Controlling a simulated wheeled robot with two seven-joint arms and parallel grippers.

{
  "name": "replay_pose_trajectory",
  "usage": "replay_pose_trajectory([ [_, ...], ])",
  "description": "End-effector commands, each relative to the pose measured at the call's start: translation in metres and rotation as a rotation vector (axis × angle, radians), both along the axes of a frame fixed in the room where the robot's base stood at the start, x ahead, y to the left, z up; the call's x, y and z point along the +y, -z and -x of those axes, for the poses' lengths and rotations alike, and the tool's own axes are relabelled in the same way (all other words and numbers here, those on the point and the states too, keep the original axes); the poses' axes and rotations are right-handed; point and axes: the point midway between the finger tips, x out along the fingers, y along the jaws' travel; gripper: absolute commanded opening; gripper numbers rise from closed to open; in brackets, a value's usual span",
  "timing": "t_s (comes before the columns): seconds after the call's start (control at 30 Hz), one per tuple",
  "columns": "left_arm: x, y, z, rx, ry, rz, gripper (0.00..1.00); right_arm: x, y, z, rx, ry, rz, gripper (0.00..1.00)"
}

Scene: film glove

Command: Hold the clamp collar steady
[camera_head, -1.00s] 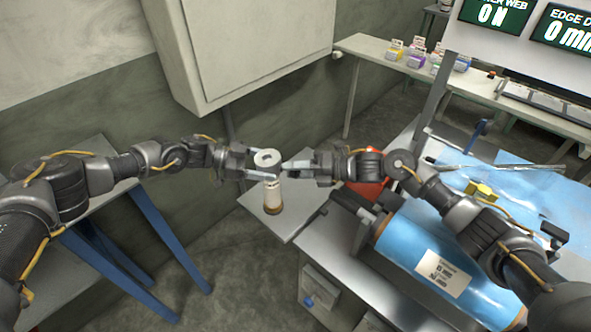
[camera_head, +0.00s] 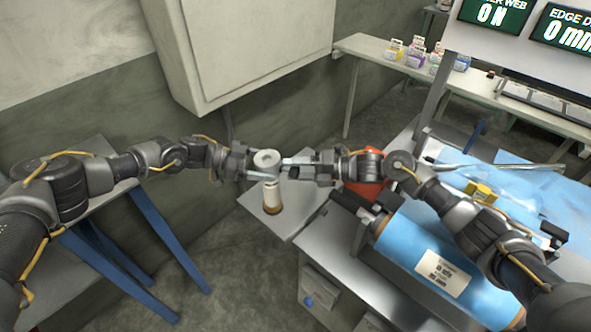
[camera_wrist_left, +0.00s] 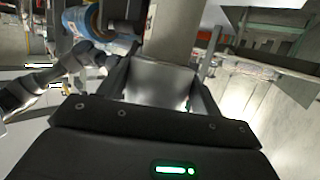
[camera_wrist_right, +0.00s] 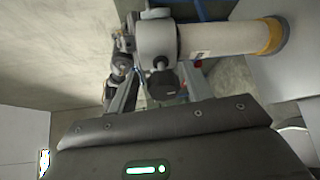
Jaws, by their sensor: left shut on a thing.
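A grey bench (camera_head: 338,262) carries a blue film roll (camera_head: 410,245), an orange-red object (camera_head: 366,190) and a yellow block (camera_head: 481,193). A wall cabinet (camera_head: 250,50) hangs behind. A side table (camera_head: 85,170) with blue legs stands left; floor shows between.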

Motion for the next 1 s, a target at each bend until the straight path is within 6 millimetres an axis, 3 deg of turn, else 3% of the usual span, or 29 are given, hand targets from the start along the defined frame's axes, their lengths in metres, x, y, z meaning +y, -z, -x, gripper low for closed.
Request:
replay_pose_trajectory([
  [0.4,-0.001,-0.003,-0.001,-0.004,0.0,0.004,0.52,-0.006,0.0,0.002,0.001,-0.003,0.001,0.55],
  [0.8,-0.001,-0.003,-0.001,-0.004,0.0,0.004,0.52,-0.082,-0.011,0.014,0.002,0.0,0.003,0.55],
  [1.0,-0.001,-0.003,-0.001,-0.005,0.001,0.005,0.52,-0.108,-0.015,0.019,0.003,-0.002,0.001,0.55],
])
